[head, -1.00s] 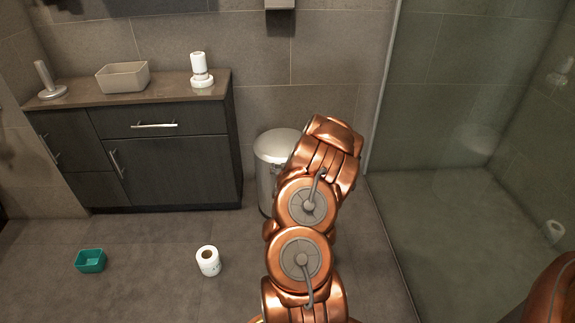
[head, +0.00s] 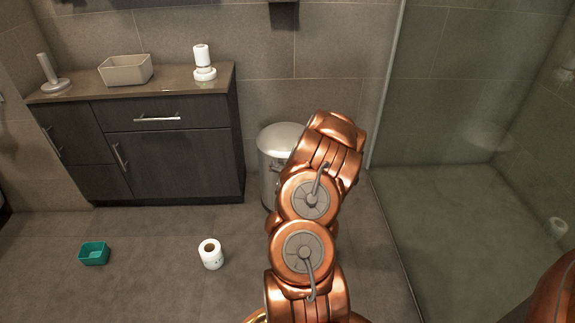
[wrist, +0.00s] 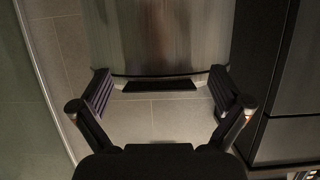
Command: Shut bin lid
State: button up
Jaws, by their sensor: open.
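The metal bin (head: 270,172) stands on the floor against the back wall, right of the vanity. Its rounded lid (head: 281,136) looks down on the bin in the head view, but my arm hides its right side. In the wrist view the bin's shiny metal side (wrist: 155,35) fills the top middle, with a dark pedal-like piece (wrist: 160,85) at its foot. My gripper (wrist: 160,92) is open and empty, its fingers apart on either side of that dark piece. Contact cannot be told. The lid does not show in the wrist view.
The dark vanity (head: 175,165) stands left of the bin. A glass shower panel (head: 385,90) rises to the right. A toilet roll (head: 211,254) and a green box (head: 94,253) are on the floor at front left. Bare floor lies between them and the bin.

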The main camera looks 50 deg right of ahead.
jog(key=shift+r, duration=0.1)
jog(key=v, duration=0.7)
jog(key=shift+a, duration=0.15)
jog(key=shift+s, duration=0.15)
dwell(0.4)
